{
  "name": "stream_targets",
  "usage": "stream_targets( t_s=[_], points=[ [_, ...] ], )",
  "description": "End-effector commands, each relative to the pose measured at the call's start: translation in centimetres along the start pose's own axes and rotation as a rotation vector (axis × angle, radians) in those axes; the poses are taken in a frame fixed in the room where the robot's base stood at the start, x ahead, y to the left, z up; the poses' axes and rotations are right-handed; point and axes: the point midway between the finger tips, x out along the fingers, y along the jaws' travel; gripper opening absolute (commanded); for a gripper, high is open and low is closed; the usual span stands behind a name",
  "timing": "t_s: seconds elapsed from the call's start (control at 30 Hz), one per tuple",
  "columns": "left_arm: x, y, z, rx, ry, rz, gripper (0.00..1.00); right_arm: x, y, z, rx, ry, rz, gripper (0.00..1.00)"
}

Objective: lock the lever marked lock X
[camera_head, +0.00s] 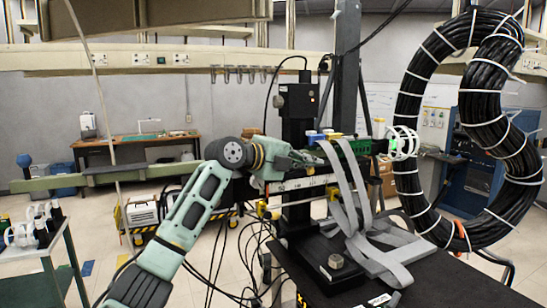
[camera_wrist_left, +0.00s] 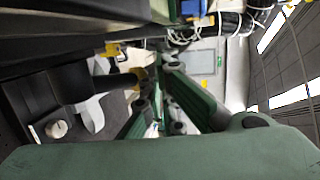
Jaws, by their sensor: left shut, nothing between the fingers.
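My left gripper (camera_head: 302,160) comes in from the left and is shut and empty beside the black stand (camera_head: 298,120). In the left wrist view its green fingers (camera_wrist_left: 159,88) point away from the camera. A small yellow piece (camera_head: 262,208) sits left of the stand below the gripper, and another yellow piece (camera_head: 332,192) sits at the right end of the white labelled bar (camera_head: 300,183). A yellow part also shows in the left wrist view (camera_wrist_left: 112,49), apart from the fingers. I cannot read which piece is marked lock X. My right gripper is not in view.
Grey flat cables (camera_head: 350,200) hang from the green board (camera_head: 347,147) near my left gripper. A white cage-like part (camera_head: 402,142) and a large black cable coil (camera_head: 410,120) stand to the right. The black table (camera_head: 440,285) has bare room at front right.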

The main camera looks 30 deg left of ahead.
Motion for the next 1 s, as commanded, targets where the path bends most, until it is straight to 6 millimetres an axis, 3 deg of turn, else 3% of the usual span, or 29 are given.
stream_targets(
  t_s=[0.37,0.47,0.8,1.0],
  points=[
    [-0.6,0.0,0.1,0.000,-0.001,-0.001,0.00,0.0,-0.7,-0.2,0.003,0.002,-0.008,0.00],
    [-1.9,0.0,0.2,0.002,-0.002,-0.001,0.00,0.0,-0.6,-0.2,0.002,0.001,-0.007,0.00],
    [-8.9,0.1,0.1,0.003,-0.004,0.001,0.00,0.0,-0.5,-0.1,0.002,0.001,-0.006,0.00],
    [-11.4,0.1,0.1,0.000,-0.001,0.001,0.00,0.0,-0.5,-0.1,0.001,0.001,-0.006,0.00]
  ],
)
